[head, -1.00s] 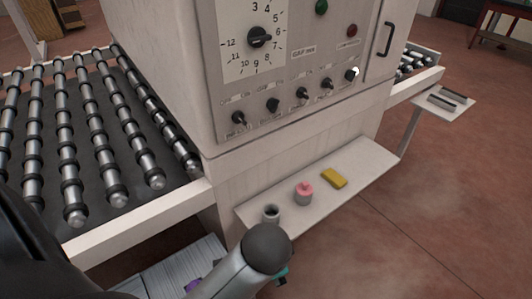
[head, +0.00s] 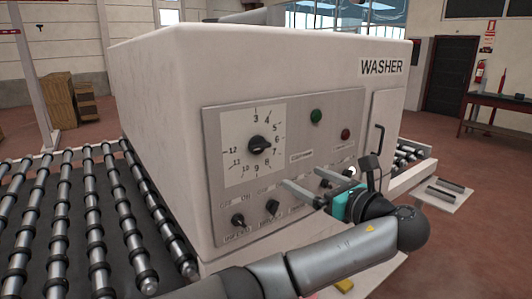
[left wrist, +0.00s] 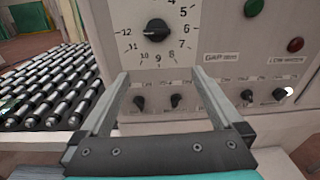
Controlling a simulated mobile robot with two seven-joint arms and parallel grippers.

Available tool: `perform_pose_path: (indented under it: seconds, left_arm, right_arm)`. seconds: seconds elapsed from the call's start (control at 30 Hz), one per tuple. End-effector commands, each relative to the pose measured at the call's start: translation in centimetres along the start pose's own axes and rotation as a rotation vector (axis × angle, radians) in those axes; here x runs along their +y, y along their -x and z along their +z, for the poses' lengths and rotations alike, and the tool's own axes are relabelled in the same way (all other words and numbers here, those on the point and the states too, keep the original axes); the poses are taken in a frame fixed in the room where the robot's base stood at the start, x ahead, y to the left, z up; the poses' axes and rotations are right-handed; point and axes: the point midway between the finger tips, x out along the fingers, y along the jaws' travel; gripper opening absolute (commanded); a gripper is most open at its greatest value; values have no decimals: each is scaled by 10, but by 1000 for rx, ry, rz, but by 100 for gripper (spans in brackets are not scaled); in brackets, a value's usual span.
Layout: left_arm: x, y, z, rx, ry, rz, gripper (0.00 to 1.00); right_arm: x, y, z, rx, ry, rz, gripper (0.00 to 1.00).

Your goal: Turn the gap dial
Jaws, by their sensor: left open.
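The gap dial (head: 259,144) is a black knob on a white numbered plate at the left of the washer's grey control panel. Its pointer is hard to read in the head view; in the left wrist view the dial (left wrist: 157,31) sits at the top, ahead of the fingers. My left gripper (head: 299,190) is open and empty in front of the panel, below and right of the dial, over the row of small knobs. In the left wrist view its two fingers (left wrist: 158,76) are spread apart, below the dial and not touching it. My right gripper is not in view.
A row of small black knobs (head: 238,220) lies under the dial. A green button (head: 316,116) and a red button (head: 346,134) are to its right. A door handle (head: 379,139) stands out at the right. A roller conveyor (head: 70,215) lies left.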

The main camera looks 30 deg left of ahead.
Motion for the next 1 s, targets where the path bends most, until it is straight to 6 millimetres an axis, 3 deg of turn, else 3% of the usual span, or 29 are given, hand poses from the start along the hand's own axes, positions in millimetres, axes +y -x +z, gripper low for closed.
perform_pose_path:
  seconds: [0.13, 0.37, 0.8, 1.0]
  left_arm:
    - [-2, -3, 22, -60, -42, 30, 100]
    - [-1, -21, 26, -71, -49, 36, 100]
    - [3, -111, 32, -64, -49, 37, 100]
    - [3, -141, 33, -63, -48, 34, 100]
  right_arm:
    - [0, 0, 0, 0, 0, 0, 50]
    - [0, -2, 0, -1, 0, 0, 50]
    - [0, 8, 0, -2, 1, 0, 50]
    - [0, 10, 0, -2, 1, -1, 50]
